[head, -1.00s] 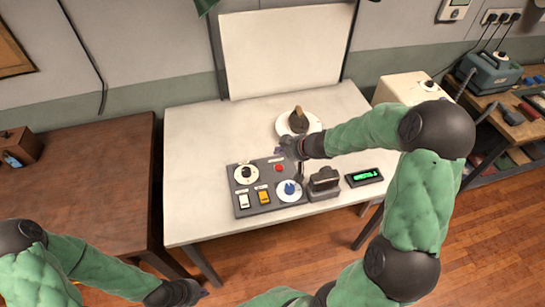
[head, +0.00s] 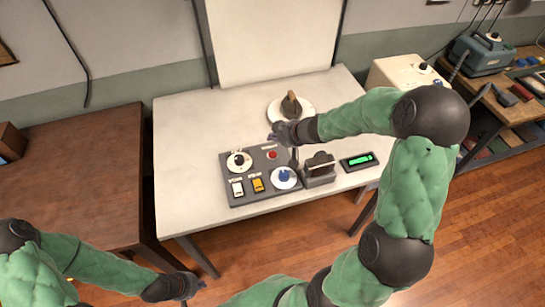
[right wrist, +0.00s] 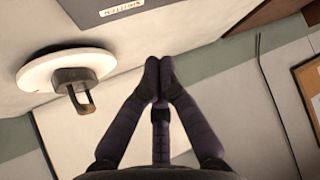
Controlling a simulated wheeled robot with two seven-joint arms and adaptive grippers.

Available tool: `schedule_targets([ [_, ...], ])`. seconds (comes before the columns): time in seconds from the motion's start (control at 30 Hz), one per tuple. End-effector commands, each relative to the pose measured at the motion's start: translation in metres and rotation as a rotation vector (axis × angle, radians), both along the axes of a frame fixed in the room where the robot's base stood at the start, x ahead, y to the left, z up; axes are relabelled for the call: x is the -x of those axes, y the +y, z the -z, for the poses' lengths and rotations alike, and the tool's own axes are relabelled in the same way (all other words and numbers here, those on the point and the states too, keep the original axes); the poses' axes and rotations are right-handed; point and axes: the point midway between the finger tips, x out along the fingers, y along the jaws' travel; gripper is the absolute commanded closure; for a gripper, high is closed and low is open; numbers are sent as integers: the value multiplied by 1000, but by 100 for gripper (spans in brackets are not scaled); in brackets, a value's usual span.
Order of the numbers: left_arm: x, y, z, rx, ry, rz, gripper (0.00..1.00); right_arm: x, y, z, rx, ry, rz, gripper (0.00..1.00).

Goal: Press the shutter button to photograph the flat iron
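A grey control panel (head: 232,191) lies on the white table. Its red button (head: 271,155) sits at the top right, above a blue knob (head: 283,175). The flat iron (head: 291,102), dark with a brown handle, stands on a round white turntable (head: 305,119) behind the panel; it also shows in the right wrist view (right wrist: 74,76). My right gripper (head: 273,138) hovers near the red button, apparently above and behind it. In the right wrist view its fingertips (right wrist: 158,68) are together and empty, near the panel's "SHUTTER" label (right wrist: 122,8). My left gripper (head: 196,286) is low at the left, its fingers unclear.
A dark camera-like device (head: 319,168) and a small green display (head: 358,161) stand right of the panel. A white backdrop (head: 270,40) rises behind the table. A brown table (head: 80,170) is at left. A cluttered bench (head: 515,115) is at right.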

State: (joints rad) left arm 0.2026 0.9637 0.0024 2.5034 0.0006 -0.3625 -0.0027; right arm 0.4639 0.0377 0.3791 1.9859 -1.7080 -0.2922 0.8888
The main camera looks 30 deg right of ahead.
Motion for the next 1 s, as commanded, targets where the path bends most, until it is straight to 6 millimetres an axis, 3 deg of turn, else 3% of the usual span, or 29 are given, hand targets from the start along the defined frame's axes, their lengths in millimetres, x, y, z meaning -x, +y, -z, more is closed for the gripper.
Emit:
schedule_targets([
  [0.03, 0, 0, 11, 0, 0, 0, 100, 0, 0, 10, 1, 0, -1, 100],
  [0.5, 0, 0, 61, 0, 0, 0, 100, 0, 0, 52, 0, 1, 0, 100],
  [0.7, 0, 0, 70, 0, 0, 0, 100, 0, 0, 65, 0, 0, 0, 100],
  [1.0, 0, 0, 69, 0, 0, 0, 100, 0, 0, 66, 1, 0, 0, 100],
])
